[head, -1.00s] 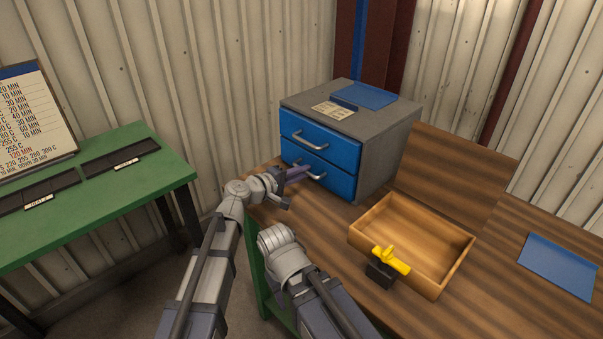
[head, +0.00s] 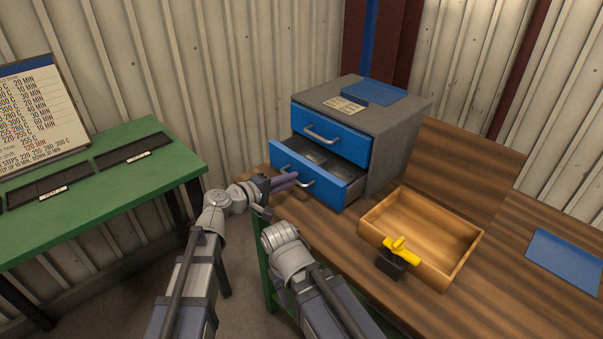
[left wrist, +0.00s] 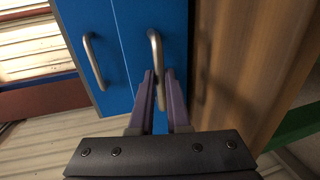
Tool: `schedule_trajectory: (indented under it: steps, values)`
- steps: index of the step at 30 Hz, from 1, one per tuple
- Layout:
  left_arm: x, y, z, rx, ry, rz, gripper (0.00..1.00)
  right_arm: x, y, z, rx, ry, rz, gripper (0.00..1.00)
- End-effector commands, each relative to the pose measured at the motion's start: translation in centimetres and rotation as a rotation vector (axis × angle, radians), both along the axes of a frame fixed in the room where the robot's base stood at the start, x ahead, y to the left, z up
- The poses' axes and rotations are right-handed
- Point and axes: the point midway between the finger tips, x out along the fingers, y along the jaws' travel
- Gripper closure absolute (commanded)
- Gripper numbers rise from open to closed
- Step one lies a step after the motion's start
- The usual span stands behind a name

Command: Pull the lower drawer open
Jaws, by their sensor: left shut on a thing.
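The grey cabinet (head: 394,135) stands on the wooden bench and has two blue drawers. The lower drawer (head: 326,187) is part way out, and some flat items show inside it. The upper drawer (head: 330,133) is closed. My left gripper (head: 296,177) is shut on the lower drawer's metal handle (head: 305,182). In the left wrist view the purple fingers (left wrist: 160,95) sit on either side of that handle (left wrist: 155,50), and the upper drawer's handle (left wrist: 93,60) is to its left. My right arm shows at the bottom middle, but its gripper fingers are not visible.
A wooden tray (head: 372,235) sits on the bench (head: 490,270) right of the drawer, with a yellow-handled black object (head: 398,250) at its front. A blue sheet (head: 565,262) lies far right. A green table (head: 95,190) with dark trays stands left.

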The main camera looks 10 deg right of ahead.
Motion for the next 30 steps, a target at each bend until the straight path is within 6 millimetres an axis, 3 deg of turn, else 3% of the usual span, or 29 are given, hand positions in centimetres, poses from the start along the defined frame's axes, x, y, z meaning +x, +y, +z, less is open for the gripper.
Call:
schedule_trajectory:
  steps: [3,7,19,20,21,27,30]
  values:
    - [-1.9,2.7,0.0,0.002,0.000,0.007,1.00,0.0,0.0,0.0,0.000,0.000,0.000,0.50]
    - [-3.0,4.4,0.0,0.001,0.000,0.005,1.00,0.0,0.0,0.0,0.000,0.000,0.000,0.50]
    - [-3.3,5.0,0.0,0.002,-0.001,0.003,1.00,0.0,0.0,0.0,0.000,0.000,0.000,0.50]
    - [-3.3,5.0,0.0,0.002,-0.001,0.003,0.84,0.0,0.0,0.0,0.000,0.000,0.000,0.50]
    - [-3.3,5.0,0.0,0.002,-0.001,0.003,0.80,0.0,0.0,0.0,0.000,0.000,0.000,0.50]
    - [-3.3,5.0,0.0,0.001,-0.001,0.002,0.57,0.0,0.0,0.0,0.000,0.000,0.000,0.50]
    - [-3.3,5.0,0.0,0.001,-0.001,0.002,0.56,0.0,0.0,0.0,0.000,0.000,0.000,0.50]
